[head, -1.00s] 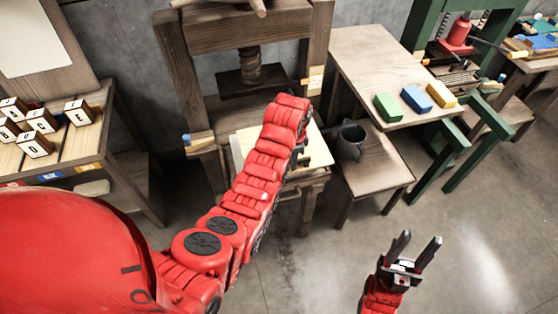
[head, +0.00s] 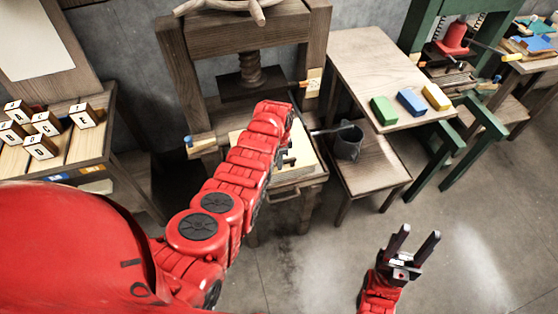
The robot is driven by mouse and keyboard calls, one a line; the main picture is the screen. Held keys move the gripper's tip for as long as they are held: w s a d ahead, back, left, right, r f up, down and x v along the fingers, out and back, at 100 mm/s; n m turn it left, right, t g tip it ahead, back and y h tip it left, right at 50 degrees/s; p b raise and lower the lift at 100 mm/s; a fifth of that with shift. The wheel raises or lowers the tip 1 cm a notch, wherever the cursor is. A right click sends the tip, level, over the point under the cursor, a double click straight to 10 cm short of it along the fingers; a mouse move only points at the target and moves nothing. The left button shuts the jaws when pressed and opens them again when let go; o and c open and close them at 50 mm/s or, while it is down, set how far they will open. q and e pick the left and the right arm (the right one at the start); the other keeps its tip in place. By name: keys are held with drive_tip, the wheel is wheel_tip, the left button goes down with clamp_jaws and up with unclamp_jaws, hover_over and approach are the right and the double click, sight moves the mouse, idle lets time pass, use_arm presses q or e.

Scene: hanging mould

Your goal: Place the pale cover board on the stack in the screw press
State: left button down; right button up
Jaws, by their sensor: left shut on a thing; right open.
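The wooden screw press (head: 178,75) stands at the back centre, its screw and dark platen raised above the bed. A pale board (head: 304,163) shows in the press opening below the platen, partly hidden behind my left arm. My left gripper (head: 287,158) is at this board and shut on it; its fingers are mostly hidden by the arm. I cannot tell whether the board touches the stack, whose layers are hidden. My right gripper (head: 412,248) is open and empty, above the floor at the lower right, well away from the press.
A side table (head: 365,65) holds green, blue and yellow blocks. Lettered blocks (head: 40,146) sit on a bench at left. A green press (head: 420,30) stands at right. Floor in front is clear.

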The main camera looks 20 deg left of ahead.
use_arm(q)
drive_tip(key=c, duration=1.3)
unclamp_jaws()
drive_tip(key=shift+f, duration=0.1)
drive_tip(key=o, duration=0.5)
drive_tip(key=shift+c, duration=0.2)
